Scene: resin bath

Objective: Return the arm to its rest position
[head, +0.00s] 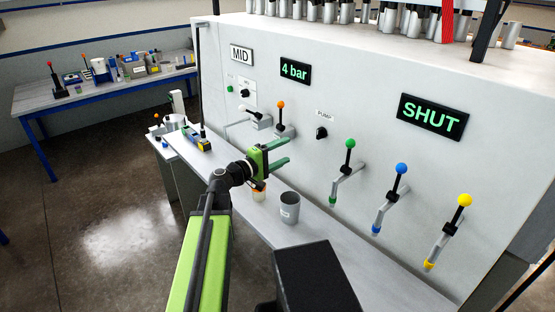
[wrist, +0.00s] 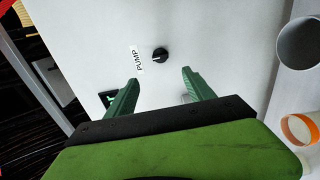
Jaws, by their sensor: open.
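My gripper (head: 283,153) is at the end of my extended green arm, in front of the white panel. Its two green fingers are apart with nothing between them. In the wrist view the gripper (wrist: 155,90) points at the panel, with the black pump knob (wrist: 160,55) beyond the fingertips. The pump knob also shows in the head view (head: 321,133), right of the fingers. The fingers look clear of the knob, though the exact gap to the panel cannot be told.
A grey cup (head: 289,207) and a small orange-rimmed cup (head: 259,195) stand on the ledge (head: 340,248) below my gripper. Levers with green (head: 350,143), blue (head: 401,169), yellow (head: 465,200) and orange (head: 281,104) knobs jut from the panel. A workbench (head: 40,98) stands far left over open floor.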

